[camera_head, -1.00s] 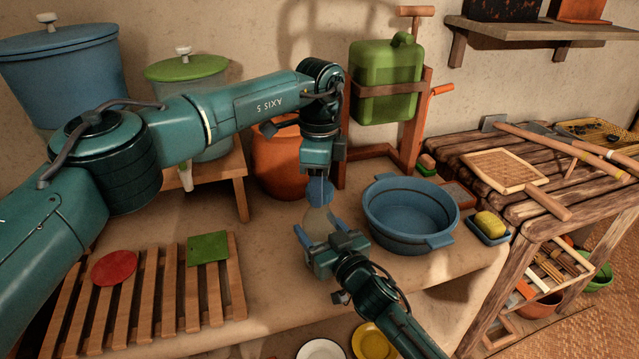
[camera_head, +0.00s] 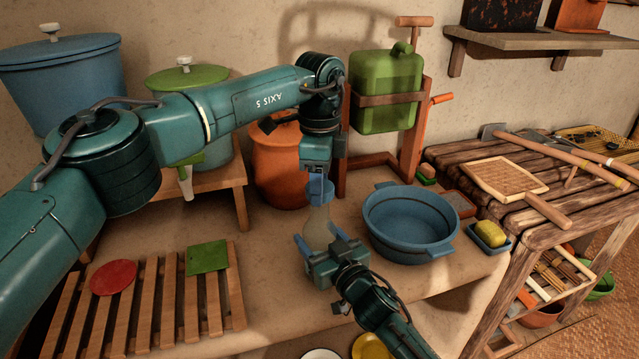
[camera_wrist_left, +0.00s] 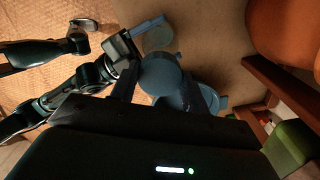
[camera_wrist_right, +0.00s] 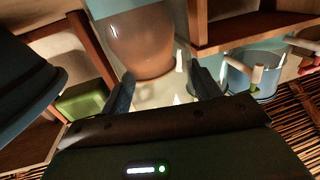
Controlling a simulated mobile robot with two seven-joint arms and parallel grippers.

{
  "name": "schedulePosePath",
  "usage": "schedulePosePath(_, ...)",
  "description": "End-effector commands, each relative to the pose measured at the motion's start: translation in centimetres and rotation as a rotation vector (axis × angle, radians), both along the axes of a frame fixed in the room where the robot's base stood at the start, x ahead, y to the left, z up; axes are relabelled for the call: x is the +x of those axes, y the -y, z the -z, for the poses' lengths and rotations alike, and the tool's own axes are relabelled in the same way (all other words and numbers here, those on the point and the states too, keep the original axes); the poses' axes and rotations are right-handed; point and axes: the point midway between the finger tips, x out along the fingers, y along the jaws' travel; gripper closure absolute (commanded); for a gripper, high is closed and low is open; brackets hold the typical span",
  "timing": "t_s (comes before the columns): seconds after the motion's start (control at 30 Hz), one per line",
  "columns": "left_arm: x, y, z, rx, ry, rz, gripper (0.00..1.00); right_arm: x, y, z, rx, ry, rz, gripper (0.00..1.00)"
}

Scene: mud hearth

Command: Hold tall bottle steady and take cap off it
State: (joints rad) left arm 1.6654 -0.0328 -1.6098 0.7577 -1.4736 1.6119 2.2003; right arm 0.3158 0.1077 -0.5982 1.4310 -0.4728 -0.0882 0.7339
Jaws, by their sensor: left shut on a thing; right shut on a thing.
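The tall bottle (camera_head: 317,228) is pale and see-through and stands upright on the counter, left of the basin. My right gripper (camera_head: 318,246) is shut around its body from the front. In the right wrist view, its see-through body (camera_wrist_right: 155,92) shows between the fingers. The blue cap (camera_head: 320,193) is at the top of the bottle. My left gripper (camera_head: 319,174) points down and is shut on the cap. The cap (camera_wrist_left: 160,74) fills the space between its fingers in the left wrist view. I cannot tell whether a gap separates cap and bottle mouth.
A blue basin (camera_head: 458,236) stands close on the right. An orange jar (camera_head: 283,165) and a wooden stand with a green canister (camera_head: 386,90) are behind. A slatted rack (camera_head: 140,300) with red and green pieces lies front left. Bare counter lies between rack and bottle.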

Motion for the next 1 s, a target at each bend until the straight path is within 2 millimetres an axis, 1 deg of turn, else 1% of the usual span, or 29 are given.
schedulePosePath(0.23, 0.0, 0.1, -3.1, -0.001, 0.003, 0.0, 0.82, 0.0, 0.0, 0.1, -0.002, -0.001, 0.001, 1.0)
schedulePosePath(0.3, 0.0, 0.1, -3.5, -0.001, 0.001, 0.0, 0.82, 0.0, 0.0, 0.1, -0.002, -0.001, 0.001, 1.0)
schedulePosePath(0.47, 0.0, 0.0, -3.5, -0.001, 0.0, 0.0, 0.82, 0.0, 0.0, 0.1, -0.002, -0.001, 0.001, 1.0)
schedulePosePath(0.5, 0.0, 0.0, -3.5, -0.001, 0.0, 0.0, 0.82, 0.0, 0.0, 0.1, -0.002, -0.001, 0.001, 0.37)
schedulePosePath(0.8, 0.0, 0.0, -3.5, -0.001, 0.0, 0.0, 0.82, 0.0, 0.0, 0.1, 0.0, -0.001, 0.0, 0.13)
schedulePosePath(1.0, 0.0, 0.0, -3.5, -0.001, 0.0, 0.0, 0.82, 0.0, 0.0, 0.0, 0.0, 0.0, 0.0, 0.13)
